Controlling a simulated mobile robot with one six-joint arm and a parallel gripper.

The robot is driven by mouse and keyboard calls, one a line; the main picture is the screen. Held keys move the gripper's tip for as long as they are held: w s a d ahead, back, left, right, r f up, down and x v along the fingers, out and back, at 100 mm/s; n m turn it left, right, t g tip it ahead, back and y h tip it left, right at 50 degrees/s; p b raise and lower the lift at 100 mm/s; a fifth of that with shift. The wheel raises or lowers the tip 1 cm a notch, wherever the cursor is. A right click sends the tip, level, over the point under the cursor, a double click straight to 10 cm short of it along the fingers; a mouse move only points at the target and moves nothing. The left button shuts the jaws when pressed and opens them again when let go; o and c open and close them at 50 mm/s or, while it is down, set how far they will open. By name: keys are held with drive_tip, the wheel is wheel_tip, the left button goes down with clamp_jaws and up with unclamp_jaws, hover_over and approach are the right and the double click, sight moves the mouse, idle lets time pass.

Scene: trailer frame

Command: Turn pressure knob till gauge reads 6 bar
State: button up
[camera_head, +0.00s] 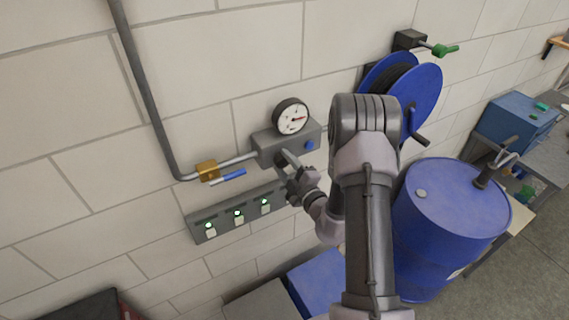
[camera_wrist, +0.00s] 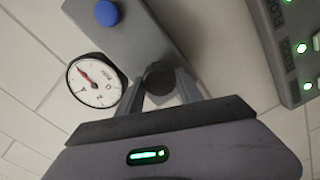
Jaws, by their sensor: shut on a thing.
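A round pressure gauge (camera_head: 292,118) with a white dial and a red needle is mounted on a grey box (camera_head: 267,146) on the wall. In the wrist view the gauge (camera_wrist: 95,82) appears turned, and its needle points to the upper left of the picture; the numbers are too small to read surely. My gripper (camera_head: 284,162) reaches the front of the box. In the wrist view my gripper (camera_wrist: 160,82) has its fingers on either side of a dark round knob (camera_wrist: 159,75) and is shut on it.
A blue button (camera_head: 309,145) sits on the box. A pipe with a brass valve (camera_head: 207,171) and blue lever (camera_head: 228,175) joins its left side. A panel with green lights (camera_head: 239,226) is below. A blue hose reel (camera_head: 425,95) and blue drum (camera_head: 450,215) stand right.

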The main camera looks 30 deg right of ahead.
drive_tip(key=o, duration=1.4)
drive_tip(key=s, duration=1.7)
drive_tip(key=shift+s+d, duration=0.25)
drive_tip(key=shift+w, duration=0.1)
